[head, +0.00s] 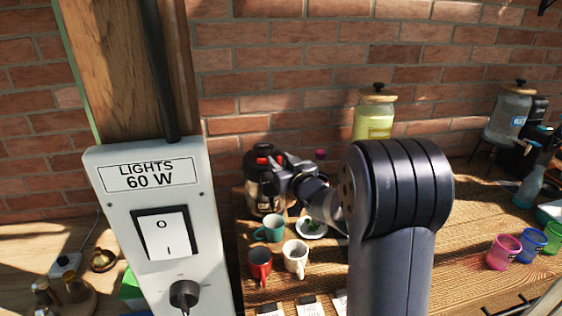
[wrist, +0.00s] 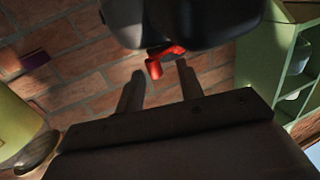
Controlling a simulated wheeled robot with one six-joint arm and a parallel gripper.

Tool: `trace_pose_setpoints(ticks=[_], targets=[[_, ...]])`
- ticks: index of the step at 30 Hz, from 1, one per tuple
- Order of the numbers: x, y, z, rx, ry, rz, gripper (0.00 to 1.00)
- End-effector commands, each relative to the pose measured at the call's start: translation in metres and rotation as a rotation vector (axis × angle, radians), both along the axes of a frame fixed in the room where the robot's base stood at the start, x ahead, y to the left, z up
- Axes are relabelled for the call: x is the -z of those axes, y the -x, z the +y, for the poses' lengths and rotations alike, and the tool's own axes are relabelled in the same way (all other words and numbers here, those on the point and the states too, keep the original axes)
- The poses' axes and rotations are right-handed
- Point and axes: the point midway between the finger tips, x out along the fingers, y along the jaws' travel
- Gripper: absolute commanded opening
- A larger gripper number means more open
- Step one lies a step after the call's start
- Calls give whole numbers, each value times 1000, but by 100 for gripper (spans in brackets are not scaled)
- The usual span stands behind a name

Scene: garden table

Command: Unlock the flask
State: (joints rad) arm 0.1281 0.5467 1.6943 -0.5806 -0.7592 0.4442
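The flask (head: 264,197) stands on the table by the brick wall, with a steel body, a black top and red parts on the top. In the wrist view its dark top (wrist: 200,22) fills the upper middle, and a red catch (wrist: 156,66) sticks out below it. My gripper (wrist: 160,76) is open, its two fingers apart, with the red catch showing just beyond and between the tips. I cannot tell whether they touch it. In the head view my gripper (head: 276,163) is at the flask's top and partly hides it.
A teal mug (head: 270,228), a red mug (head: 260,264) and a white mug (head: 295,257) stand in front of the flask. A white plate (head: 311,228) is beside them. A yellow jar (head: 374,118) stands behind my arm. A light-switch post (head: 165,220) blocks the left.

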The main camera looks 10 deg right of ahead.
Motion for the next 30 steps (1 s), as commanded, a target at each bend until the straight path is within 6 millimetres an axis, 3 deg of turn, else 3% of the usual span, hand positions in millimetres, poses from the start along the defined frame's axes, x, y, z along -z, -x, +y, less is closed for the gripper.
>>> trace_pose_setpoints(ticks=[13, 30], targets=[[0, 0, 1, -2, 1, 0, 0], [-2, -4, -1, -112, 1, -2, 0]])
